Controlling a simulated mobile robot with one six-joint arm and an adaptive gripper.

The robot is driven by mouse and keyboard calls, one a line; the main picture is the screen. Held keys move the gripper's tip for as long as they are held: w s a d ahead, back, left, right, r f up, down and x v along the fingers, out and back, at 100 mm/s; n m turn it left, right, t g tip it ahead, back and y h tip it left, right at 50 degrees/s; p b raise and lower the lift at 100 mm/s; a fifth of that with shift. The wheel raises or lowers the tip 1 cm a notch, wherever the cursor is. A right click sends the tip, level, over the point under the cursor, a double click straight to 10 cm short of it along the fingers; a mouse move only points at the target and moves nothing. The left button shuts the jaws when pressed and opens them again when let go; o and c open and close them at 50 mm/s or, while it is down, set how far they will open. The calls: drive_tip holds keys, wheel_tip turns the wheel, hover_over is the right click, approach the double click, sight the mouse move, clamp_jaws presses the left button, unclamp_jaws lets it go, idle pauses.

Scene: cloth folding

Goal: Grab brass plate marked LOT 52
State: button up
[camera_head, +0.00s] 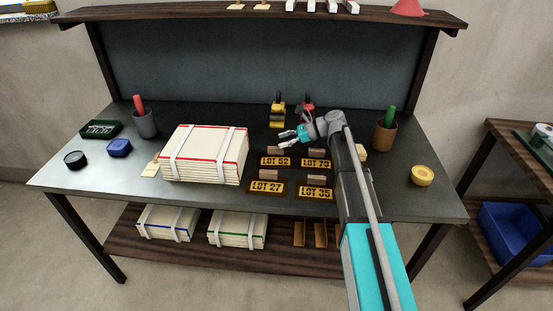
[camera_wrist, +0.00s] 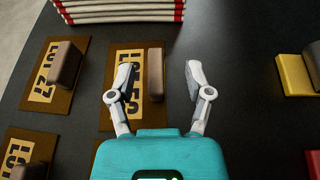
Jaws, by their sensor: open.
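The brass plate marked LOT 52 (camera_head: 275,161) lies flat on the dark table, in the back left of a group of plates, with a wooden block (camera_head: 276,151) at its back edge. In the wrist view the LOT 52 plate (camera_wrist: 122,58) is ahead of my gripper, its label partly hidden by the left finger. The block (camera_wrist: 155,70) appears between the two fingertips. My gripper (camera_head: 285,140) is open and empty, just behind and above this plate; it also shows in the wrist view (camera_wrist: 158,76).
Plates LOT 70 (camera_head: 316,163), LOT 27 (camera_head: 266,188) and LOT 35 (camera_head: 316,194) lie close by, each with a block. A strapped paper stack (camera_head: 205,153) stands left. Yellow (camera_head: 278,112) and red (camera_head: 306,103) tools stand behind.

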sight(270, 147)
drive_tip(key=shift+a+f, duration=0.15)
drive_tip(key=shift+a, duration=0.2)
drive_tip(key=shift+s+a+f+b, duration=0.2)
drive_tip(key=shift+a+f+b, duration=0.35)
drive_tip(key=shift+f+b, duration=0.05)
drive_tip(key=b+x, duration=0.1)
drive_tip(key=x, duration=0.1)
drive_tip(key=shift+s+a+f, duration=0.1)
drive_tip(key=shift+a+f, duration=0.1)
drive_tip(key=shift+f, duration=0.1)
drive_tip(key=shift+a+f+b, duration=0.15)
drive_tip(key=shift+a+b, duration=0.2)
drive_tip(key=shift+a, duration=0.25)
clamp_jaws()
